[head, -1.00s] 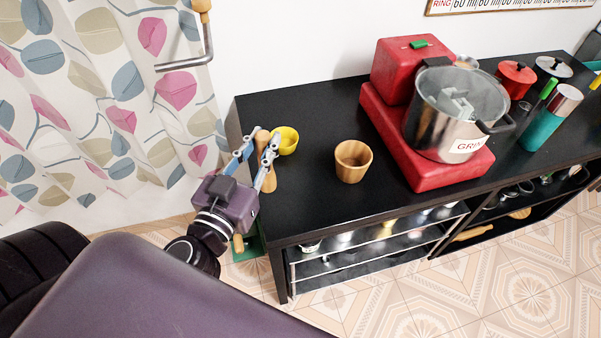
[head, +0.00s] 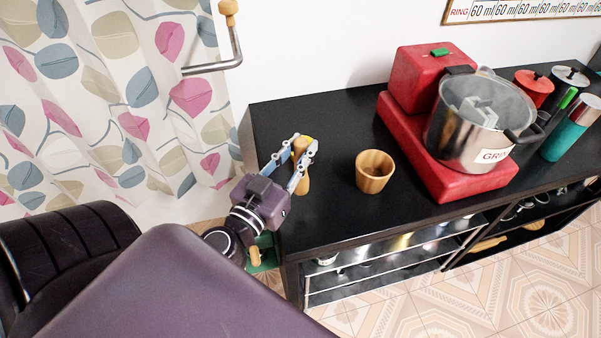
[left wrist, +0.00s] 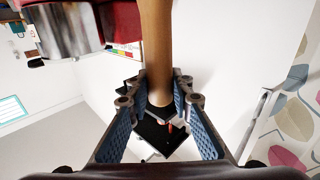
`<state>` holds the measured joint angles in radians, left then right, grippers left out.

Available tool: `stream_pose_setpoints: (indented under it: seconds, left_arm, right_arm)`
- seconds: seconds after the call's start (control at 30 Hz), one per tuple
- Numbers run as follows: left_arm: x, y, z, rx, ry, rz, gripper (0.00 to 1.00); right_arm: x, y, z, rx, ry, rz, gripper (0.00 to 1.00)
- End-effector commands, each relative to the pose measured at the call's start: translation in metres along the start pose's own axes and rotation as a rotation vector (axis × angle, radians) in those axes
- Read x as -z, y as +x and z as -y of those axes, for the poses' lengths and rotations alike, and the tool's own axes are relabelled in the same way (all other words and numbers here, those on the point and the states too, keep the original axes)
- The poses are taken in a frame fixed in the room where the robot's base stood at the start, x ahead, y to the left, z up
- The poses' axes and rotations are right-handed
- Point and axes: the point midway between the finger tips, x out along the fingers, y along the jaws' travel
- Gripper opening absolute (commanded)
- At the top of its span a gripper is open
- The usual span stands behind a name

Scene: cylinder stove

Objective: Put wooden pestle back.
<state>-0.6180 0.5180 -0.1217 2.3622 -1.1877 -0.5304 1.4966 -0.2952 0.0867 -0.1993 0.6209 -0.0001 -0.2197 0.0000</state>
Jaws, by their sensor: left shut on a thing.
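The wooden pestle (head: 304,183) is between the fingers of my left gripper (head: 303,150), which is shut on it. It is held near-upright over the left end of the black counter. In the left wrist view the pestle (left wrist: 157,45) rises between the blue finger pads of the gripper (left wrist: 158,95). A wooden mortar cup (head: 374,172) stands on the counter to the right, apart from the pestle. The cup's opening faces up and it looks empty. My right gripper is not in view.
The black counter (head: 335,130) is clear around the cup. A red stove (head: 447,167) bears a steel pot (head: 462,140) to the right. A bent metal rail (head: 228,64) juts from the wall at left.

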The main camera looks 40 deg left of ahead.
Motion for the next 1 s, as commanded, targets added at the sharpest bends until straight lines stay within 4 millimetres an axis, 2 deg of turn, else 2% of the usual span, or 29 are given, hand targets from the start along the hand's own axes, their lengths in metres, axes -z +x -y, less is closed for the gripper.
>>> stream_pose_setpoints:
  seconds: [0.03,0.1,0.33,0.57,1.0]
  left_arm:
    - [-0.014,0.0,0.0,0.001,0.003,0.001,0.0]
    - [-0.025,-0.001,0.0,0.0,0.001,0.001,0.0]
    - [-0.044,-0.001,0.0,0.001,0.002,0.0,0.0]
    - [-0.077,-0.002,0.0,0.0,0.002,0.0,0.0]
    - [-0.084,-0.003,0.0,0.0,0.0,-0.002,0.0]
  right_arm:
    - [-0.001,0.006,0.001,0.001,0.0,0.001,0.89]
    - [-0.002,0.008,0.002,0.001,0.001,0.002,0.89]
    - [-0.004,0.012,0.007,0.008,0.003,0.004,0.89]
    - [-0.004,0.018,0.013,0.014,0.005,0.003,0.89]
    - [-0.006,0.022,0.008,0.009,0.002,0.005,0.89]
